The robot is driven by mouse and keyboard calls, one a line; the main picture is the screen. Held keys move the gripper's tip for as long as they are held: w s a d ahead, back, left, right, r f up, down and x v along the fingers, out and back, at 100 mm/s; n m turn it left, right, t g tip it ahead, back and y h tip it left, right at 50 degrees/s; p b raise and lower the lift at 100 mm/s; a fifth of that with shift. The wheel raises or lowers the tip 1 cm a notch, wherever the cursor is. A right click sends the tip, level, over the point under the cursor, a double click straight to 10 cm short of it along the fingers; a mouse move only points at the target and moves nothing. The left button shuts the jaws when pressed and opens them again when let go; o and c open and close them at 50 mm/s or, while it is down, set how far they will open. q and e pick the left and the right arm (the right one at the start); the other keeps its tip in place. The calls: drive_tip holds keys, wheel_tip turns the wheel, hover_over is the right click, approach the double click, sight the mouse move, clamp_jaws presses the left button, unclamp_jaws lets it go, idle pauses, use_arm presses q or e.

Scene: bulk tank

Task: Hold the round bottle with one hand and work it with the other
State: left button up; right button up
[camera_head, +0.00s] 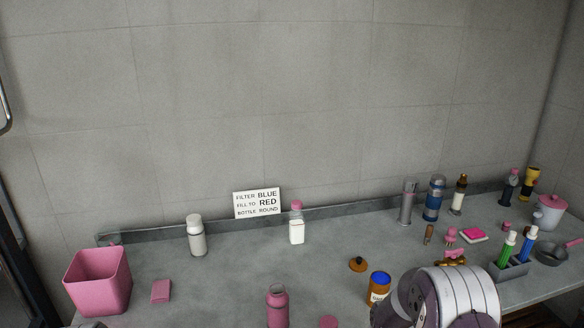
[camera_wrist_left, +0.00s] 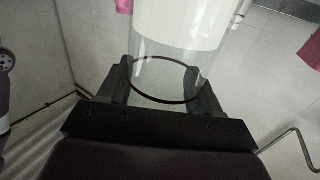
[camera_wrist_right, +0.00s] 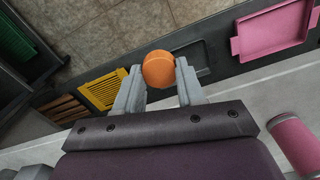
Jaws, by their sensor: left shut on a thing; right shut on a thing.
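In the left wrist view my left gripper (camera_wrist_left: 162,92) is shut on a clear round bottle (camera_wrist_left: 180,68) with white in its upper part. A dark ring circles the clear wall between the fingers. The bottle's upper end is out of frame. In the right wrist view my right gripper (camera_wrist_right: 160,88) is shut on a round orange piece (camera_wrist_right: 158,69); I cannot tell whether it is a cap. The two held things are not seen touching. Neither gripper shows in the head view, where part of my arm (camera_head: 450,295) covers the lower right.
The grey counter holds a pink bin (camera_head: 98,282), a grey-white bottle (camera_head: 196,236), a pink-capped square bottle (camera_head: 297,230), a pink bottle (camera_head: 278,308) and a blue-topped jar (camera_head: 379,288). A sign (camera_head: 257,203) leans behind. Several bottles and a pot (camera_head: 549,215) stand right.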

use_arm(q)
drive_tip(key=d+f+m+g+h, duration=0.7)
drive_tip(key=d+f, duration=0.4)
drive_tip(key=d, duration=0.3)
drive_tip(key=m+h, duration=0.1)
drive_tip(key=h, duration=0.1)
drive_tip(key=shift+d+h, duration=0.35)
drive_tip(key=shift+h, duration=0.05)
use_arm(e)
drive_tip(key=shift+a, duration=0.1)
drive_tip(key=w+a+r+n, duration=0.1)
drive_tip(key=a+r+n, duration=0.15)
drive_tip(key=a, duration=0.55)
drive_tip(key=w+a+r+n, duration=0.1)
drive_tip(key=a+r+n, duration=0.15)
drive_tip(key=a, duration=0.45)
drive_tip(key=s+a+r+n, duration=0.1)
drive_tip(key=s+a+r, duration=0.3)
drive_tip(key=a+r, duration=0.5)
drive_tip(key=shift+s+a+r+n, duration=0.3)
drive_tip(key=shift+r, duration=0.15)
drive_tip(key=shift+f, duration=0.15)
